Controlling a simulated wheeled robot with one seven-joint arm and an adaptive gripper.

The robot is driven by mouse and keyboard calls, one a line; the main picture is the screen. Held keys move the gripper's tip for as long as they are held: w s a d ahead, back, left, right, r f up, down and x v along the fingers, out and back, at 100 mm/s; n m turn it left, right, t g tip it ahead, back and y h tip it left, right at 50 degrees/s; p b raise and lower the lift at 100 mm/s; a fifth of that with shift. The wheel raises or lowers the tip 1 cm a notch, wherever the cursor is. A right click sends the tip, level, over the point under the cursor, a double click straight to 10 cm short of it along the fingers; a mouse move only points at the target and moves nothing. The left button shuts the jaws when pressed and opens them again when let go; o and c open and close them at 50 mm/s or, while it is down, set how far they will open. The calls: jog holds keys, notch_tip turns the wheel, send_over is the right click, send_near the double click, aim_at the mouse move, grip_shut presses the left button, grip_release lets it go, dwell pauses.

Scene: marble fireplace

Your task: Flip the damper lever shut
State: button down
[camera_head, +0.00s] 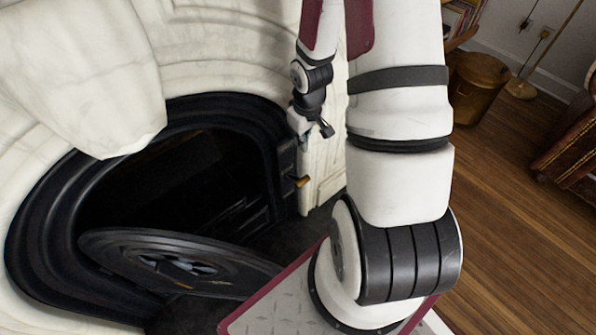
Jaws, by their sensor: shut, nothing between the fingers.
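A small brass-coloured lever (300,182) sticks out from the right side of the black fireplace frame (287,165), low on the opening; I take it to be the damper lever. My gripper (326,130) is small in view, just above and slightly right of the lever. Its fingers are shut and empty, pointing down to the right. A gap shows between the fingers and the lever in the picture; how far apart they are in depth I cannot tell.
A black vented panel (130,245) leans out at the front of the dark fireplace opening (165,185). White marble (215,65) surrounds it. A brass bin (478,88) and a brown leather seat (572,140) stand at the right. Wooden floor (500,215) is clear between.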

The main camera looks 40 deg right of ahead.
jog(key=f, duration=0.2)
jog(key=f+b, duration=0.1)
jog(key=f, duration=0.1)
jog(key=shift+s+f, duration=0.2)
jog(key=shift+f, duration=0.05)
jog(key=b, duration=0.4)
send_over(295, 178)
jog(key=s, duration=0.2)
jog(key=f, duration=1)
jog(key=shift+d, duration=0.35)
jog(key=shift+d, duration=0.1)
